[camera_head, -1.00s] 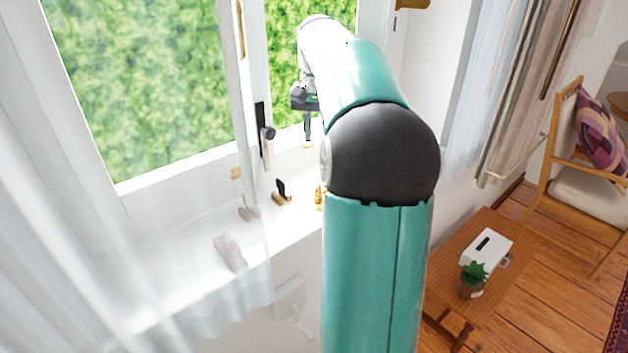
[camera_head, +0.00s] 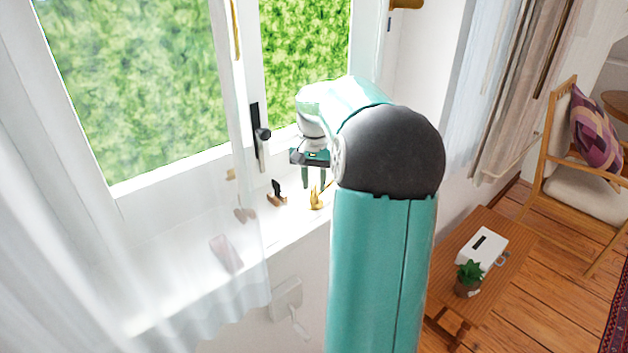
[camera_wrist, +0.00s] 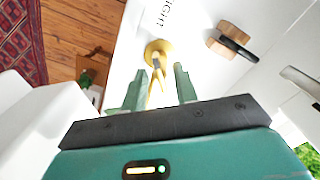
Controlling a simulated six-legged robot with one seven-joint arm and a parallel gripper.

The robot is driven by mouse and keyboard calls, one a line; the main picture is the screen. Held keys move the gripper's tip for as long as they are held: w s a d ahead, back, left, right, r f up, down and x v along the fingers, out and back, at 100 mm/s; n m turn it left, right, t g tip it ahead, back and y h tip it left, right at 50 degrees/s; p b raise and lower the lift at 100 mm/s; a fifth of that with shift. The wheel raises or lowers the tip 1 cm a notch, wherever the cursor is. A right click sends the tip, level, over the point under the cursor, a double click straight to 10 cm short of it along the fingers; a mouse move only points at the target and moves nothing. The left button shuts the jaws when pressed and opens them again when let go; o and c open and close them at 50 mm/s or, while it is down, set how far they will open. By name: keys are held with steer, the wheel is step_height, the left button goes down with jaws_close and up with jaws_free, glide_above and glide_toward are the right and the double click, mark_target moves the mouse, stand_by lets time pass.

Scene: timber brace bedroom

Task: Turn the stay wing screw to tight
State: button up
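A small brass wing screw (camera_head: 317,199) stands on the white sill, just below my gripper (camera_head: 313,184). In the wrist view the brass screw (camera_wrist: 158,50) has a round base and a thin upright wing reaching toward my gripper (camera_wrist: 159,72). My two green fingers are apart, one on each side of the wing. I see no finger touching it, though exact depth is hard to tell. Dark lettering ending in "IGHT" is on the white surface beside the screw; its start is unclear.
A wooden block with a black piece (camera_head: 277,195) sits left of the screw; the block (camera_wrist: 226,38) is upper right in the wrist view. A black-and-white window handle (camera_head: 262,135) is behind. Sheer curtain (camera_head: 190,270) hangs left. A low wooden table (camera_head: 500,275) stands right.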

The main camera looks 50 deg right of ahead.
jaws_close()
steer(key=shift+m, duration=3.1)
jaws_free()
